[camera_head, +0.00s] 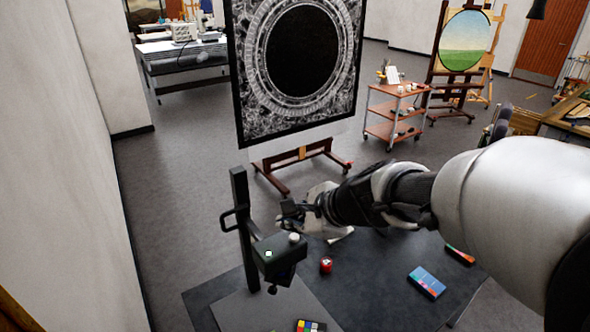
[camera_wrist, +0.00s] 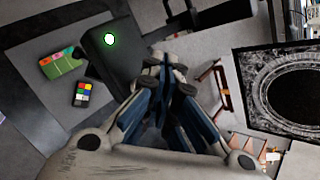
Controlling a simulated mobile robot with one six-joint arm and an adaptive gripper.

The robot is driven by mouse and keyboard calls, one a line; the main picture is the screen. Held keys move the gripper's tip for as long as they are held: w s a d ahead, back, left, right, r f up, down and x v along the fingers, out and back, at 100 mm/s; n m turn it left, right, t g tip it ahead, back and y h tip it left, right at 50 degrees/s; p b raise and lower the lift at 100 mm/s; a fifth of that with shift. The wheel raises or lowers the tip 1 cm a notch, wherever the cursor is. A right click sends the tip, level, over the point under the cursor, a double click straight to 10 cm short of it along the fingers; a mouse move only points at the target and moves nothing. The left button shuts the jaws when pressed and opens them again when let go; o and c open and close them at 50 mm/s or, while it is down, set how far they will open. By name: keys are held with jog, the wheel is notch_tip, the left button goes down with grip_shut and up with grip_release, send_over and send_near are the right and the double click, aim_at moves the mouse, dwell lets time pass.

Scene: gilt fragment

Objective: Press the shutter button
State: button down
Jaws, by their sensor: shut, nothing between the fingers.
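A dark box-shaped camera (camera_head: 279,262) is mounted on a black upright post (camera_head: 243,215). A pale round knob (camera_head: 294,238), which looks like the shutter button, sits on its top. A small white spot (camera_head: 268,253) shows on its face. In the wrist view the dark camera (camera_wrist: 106,62) bears a white disc with a green rim (camera_wrist: 109,40); I cannot tell which of the two marks this is. My gripper (camera_head: 291,208) is shut and empty, above and behind the camera in the head view. Its fingertips (camera_wrist: 166,72) appear right of the camera in the wrist view, apart from the disc.
The stand rests on a dark table (camera_head: 375,270). On it lie a red round item (camera_head: 326,264), a blue box (camera_head: 427,282) and a colour chart (camera_head: 311,326). A large framed dark picture (camera_head: 300,60) on an easel stands behind. A wall (camera_head: 60,180) is at left.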

aim_at(292, 239)
jog(key=shift+r+p, duration=2.15)
jog(key=shift+r, duration=0.4)
jog(key=shift+f, duration=0.15)
jog(key=s+d+f+n+h+b, duration=0.2)
jog(key=s+d+f+n+b, duration=0.3)
jog(key=s, duration=0.3)
jog(key=s+d+f+n+g+h+b, duration=0.1)
jog(key=s+d+f+n+h+b, duration=0.1)
jog(key=s+d+f+n+b, duration=0.3)
jog(key=s+d+f+n+h+b, duration=0.2)
jog(key=s+d+f+n+b, duration=0.2)
jog(key=s+f+n+b, duration=0.3)
jog(key=s+f+b, duration=0.1)
jog(key=s, duration=0.3)
jog(key=shift+s+d+f+n+g+h, duration=0.15)
jog(key=shift+s+d+n+g+h, duration=0.15)
jog(key=shift+s+d+n+g, duration=0.1)
